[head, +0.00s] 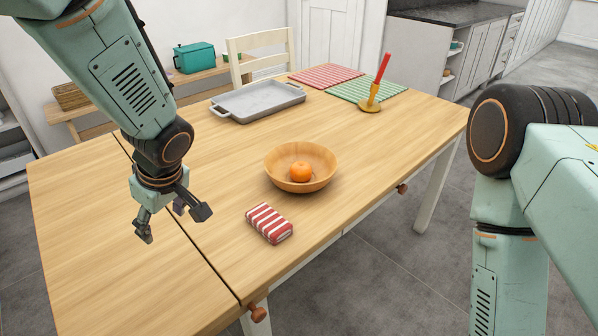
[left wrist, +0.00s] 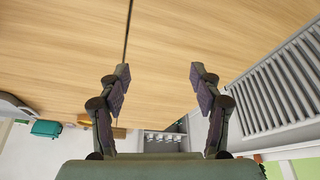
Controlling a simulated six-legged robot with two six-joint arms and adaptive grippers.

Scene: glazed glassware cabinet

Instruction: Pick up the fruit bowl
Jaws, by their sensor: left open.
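The fruit bowl (head: 320,172) is a round wooden bowl on the wooden table, right of the table's middle in the head view. An orange (head: 301,172) lies in it. My left gripper (head: 174,224) is open and empty above the table, to the left of the bowl and apart from it.
A red-and-white striped packet (head: 269,223) lies in front of the bowl. A grey tray (head: 258,101) lies behind it. A red candle in a holder (head: 370,104), a green mat (head: 345,90) and a red mat (head: 322,75) are at the far end. A chair (head: 262,44) stands behind.

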